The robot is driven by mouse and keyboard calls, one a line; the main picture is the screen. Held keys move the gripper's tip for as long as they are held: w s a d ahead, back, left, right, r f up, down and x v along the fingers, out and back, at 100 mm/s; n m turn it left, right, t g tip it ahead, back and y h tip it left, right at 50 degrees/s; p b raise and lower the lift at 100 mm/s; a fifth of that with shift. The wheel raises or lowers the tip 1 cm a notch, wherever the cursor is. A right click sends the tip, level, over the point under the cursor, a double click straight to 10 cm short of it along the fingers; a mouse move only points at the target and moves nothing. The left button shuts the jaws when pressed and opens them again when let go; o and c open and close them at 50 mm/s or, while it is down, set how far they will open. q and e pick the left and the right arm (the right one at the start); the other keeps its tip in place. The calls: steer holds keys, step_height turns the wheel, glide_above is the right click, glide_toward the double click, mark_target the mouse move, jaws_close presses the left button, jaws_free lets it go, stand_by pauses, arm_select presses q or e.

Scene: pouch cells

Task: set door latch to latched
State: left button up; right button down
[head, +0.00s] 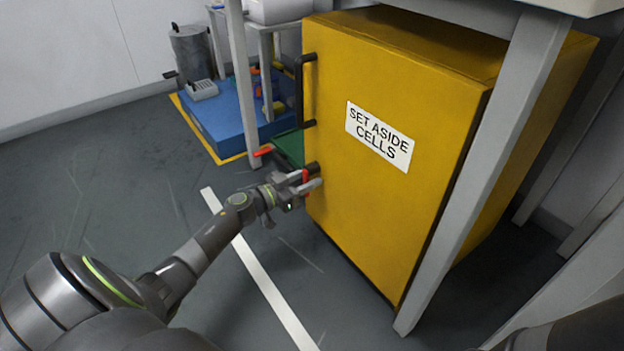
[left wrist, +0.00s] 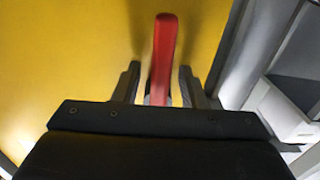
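The yellow cabinet door (head: 390,215) carries a "SET ASIDE CELLS" label (head: 379,136) and looks flush with its cabinet. The red latch lever (head: 305,176) is at the door's lower left edge, below the black handle (head: 299,90). In the head view it looks short and near upright, partly hidden by my gripper. My left gripper (head: 308,185) is at the lever. In the left wrist view, the lever (left wrist: 164,55) stands between the two fingers (left wrist: 157,85), with a gap on each side. The fingers are open. My right gripper is out of view.
A grey table leg (head: 490,160) stands in front of the cabinet's right part. Another leg (head: 242,85) stands left of the handle. A blue platform (head: 225,115) with several small items lies behind. A small red piece (head: 263,151) shows beside a green surface (head: 290,147). Floor at left is clear.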

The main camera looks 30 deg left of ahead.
arm_select(q)
jaws_close()
steer(key=shift+r, duration=0.1)
stand_by(0.5)
